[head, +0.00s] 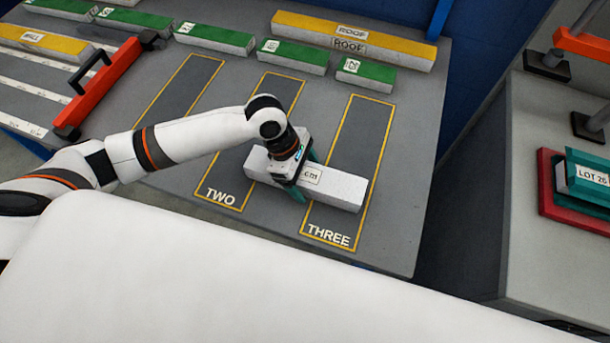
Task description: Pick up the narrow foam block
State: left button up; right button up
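A narrow whitish foam block (341,190) with a partly covered label lies crosswise over the lanes marked TWO and THREE on the grey table. My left gripper (302,179) is over the block's middle, pointing down. Its teal fingers stand on the near and far sides of the block. I cannot tell whether they press on it, or whether the block touches the table. The gripper hides part of the block's top. My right gripper is not in view.
Green-topped blocks (291,57) and a long yellow-topped ROOF block (350,40) line the grey table's (408,175) back. A red bar with a black handle (108,88) lies left. A side bench at right holds a red tray (546,190) with a LOT 26 piece (590,180).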

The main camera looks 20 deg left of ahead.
pick_arm(q)
jog(key=c, duration=0.9)
jog(key=shift+r, duration=0.1)
